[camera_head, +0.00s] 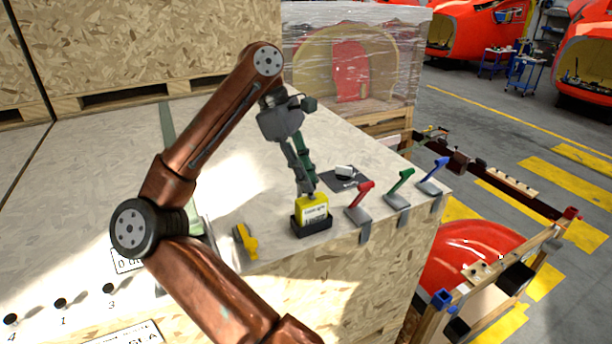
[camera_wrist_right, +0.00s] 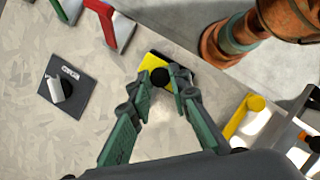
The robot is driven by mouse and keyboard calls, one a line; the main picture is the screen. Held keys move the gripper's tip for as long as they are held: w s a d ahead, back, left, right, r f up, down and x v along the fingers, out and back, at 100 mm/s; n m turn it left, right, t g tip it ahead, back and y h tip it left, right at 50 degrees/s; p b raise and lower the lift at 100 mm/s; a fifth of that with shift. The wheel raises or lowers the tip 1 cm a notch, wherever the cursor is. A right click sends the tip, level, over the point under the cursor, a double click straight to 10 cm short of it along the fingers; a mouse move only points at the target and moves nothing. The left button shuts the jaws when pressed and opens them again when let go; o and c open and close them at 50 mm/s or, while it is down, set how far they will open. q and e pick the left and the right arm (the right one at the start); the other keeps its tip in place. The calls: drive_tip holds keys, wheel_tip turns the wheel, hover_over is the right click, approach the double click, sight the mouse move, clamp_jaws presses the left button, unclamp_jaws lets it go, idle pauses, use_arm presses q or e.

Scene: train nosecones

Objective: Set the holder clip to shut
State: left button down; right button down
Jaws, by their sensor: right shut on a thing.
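My right gripper (camera_head: 308,189) reaches down to a yellow block (camera_head: 312,208) with a printed label, seated in a black holder (camera_head: 312,229) near the table's front edge. In the wrist view, my right gripper (camera_wrist_right: 166,76) has its fingertips shut around the round black knob (camera_wrist_right: 160,77) on top of the yellow block (camera_wrist_right: 152,62). A dark plate (camera_head: 333,179) with a pale lever-like piece (camera_head: 345,171) lies behind the holder; the wrist view shows this plate (camera_wrist_right: 72,75) with small lettering. I cannot tell which part is the holder clip. My left gripper is out of view.
Red (camera_head: 360,195), green (camera_head: 400,187) and blue (camera_head: 434,173) clamp-like handles line the table edge right of the holder. A yellow handle (camera_head: 246,242) is left of it.

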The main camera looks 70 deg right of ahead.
drive_tip(key=c, duration=1.8)
unclamp_jaws()
drive_tip(key=shift+f, duration=0.1)
drive_tip(key=v, duration=1.2)
drive_tip(key=shift+s, duration=0.15)
